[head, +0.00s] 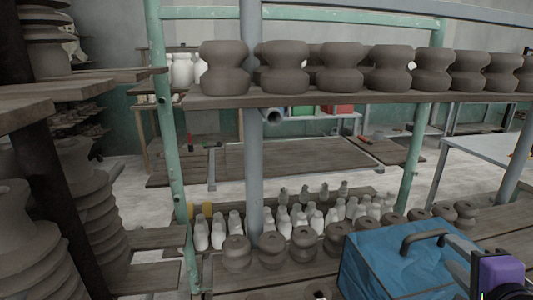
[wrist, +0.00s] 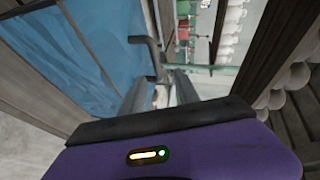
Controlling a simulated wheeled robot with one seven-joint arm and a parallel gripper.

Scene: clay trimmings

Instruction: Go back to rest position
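My gripper shows at the lower right of the head view (head: 478,277), with its purple body cut off by the frame edge. In the wrist view its two grey fingers (wrist: 160,90) stand apart with a gap between them, and I see nothing clamped there. A blue box (head: 395,265) with a dark grey handle (head: 425,236) is just left of my gripper in the head view. In the wrist view the blue box (wrist: 75,45) fills the left side, and its handle (wrist: 148,48) shows beyond the fingertips. Whether the fingers touch the handle is unclear.
A green-framed rack holds a row of dark clay pieces (head: 340,68) on its upper shelf (head: 300,98). White bottle-like pieces (head: 217,232) and more dark pieces (head: 304,243) stand below. Stacked clay pieces (head: 95,215) crowd the left. A pale table (head: 495,155) stands at the right.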

